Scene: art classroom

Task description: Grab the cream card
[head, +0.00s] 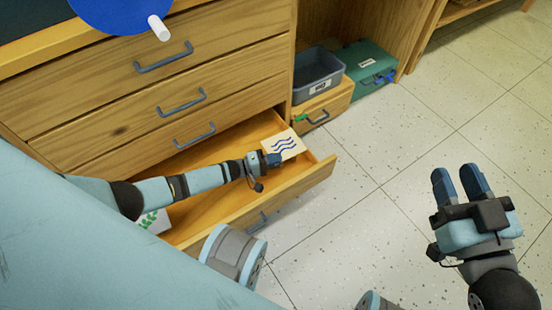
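The cream card (286,140) with blue wavy lines is at the right end of the open bottom drawer (318,178). My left gripper (272,159) reaches over the drawer from the left, with its fingertips at the card's lower left edge. The fingertips overlap the card in view. I cannot tell whether they are closed on it, or whether the card rests on the drawer floor. My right gripper (459,182) is at the right above the floor, open and empty, with a gap between its two blue fingers.
Another card (153,222) with a green leaf print lies at the drawer's left end, partly hidden by my arm. A grey bin (318,72) on a wooden box (325,108) and a green case (366,62) stand right of the cabinet. Speckled floor at right is clear.

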